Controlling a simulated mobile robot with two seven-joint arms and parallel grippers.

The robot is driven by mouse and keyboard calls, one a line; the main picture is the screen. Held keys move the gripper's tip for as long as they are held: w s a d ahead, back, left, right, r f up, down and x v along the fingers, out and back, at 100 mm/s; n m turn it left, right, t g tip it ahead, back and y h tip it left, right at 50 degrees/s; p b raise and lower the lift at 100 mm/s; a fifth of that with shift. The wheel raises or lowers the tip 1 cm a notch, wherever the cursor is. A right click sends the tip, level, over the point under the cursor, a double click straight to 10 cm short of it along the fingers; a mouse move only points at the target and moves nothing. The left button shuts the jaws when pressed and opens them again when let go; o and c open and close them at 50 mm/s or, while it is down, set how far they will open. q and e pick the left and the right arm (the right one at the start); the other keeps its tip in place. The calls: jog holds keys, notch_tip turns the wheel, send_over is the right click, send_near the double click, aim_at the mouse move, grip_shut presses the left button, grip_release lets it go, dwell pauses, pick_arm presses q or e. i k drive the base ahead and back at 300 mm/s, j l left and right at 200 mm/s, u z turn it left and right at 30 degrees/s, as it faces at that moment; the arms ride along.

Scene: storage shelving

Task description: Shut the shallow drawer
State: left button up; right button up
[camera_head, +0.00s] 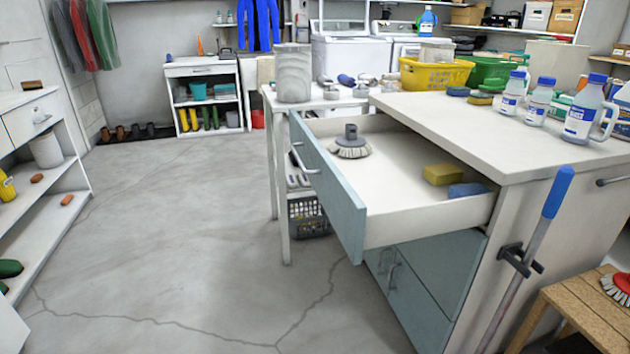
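The shallow drawer (328,187) is the top drawer of a white cabinet (480,126) and is pulled far out toward the left. Its front is pale blue-green with a metal bar handle (303,160). Inside it lie a round scrub brush (352,144), a yellow sponge (443,174) and a blue sponge (467,190). Below it, a deeper blue-green drawer or door front (425,285) with handles is shut. Neither of my grippers shows in the head view.
Bottles (583,110) and a yellow basin (435,74) stand on top. A white table (280,190) stands behind the drawer. The concrete floor (190,240) at left is clear.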

aim_at(380, 198)
jog(key=i+l, duration=0.2)
jog(key=i, duration=0.35)
jog(key=i+l, duration=0.15)
jog(key=i, duration=0.45)
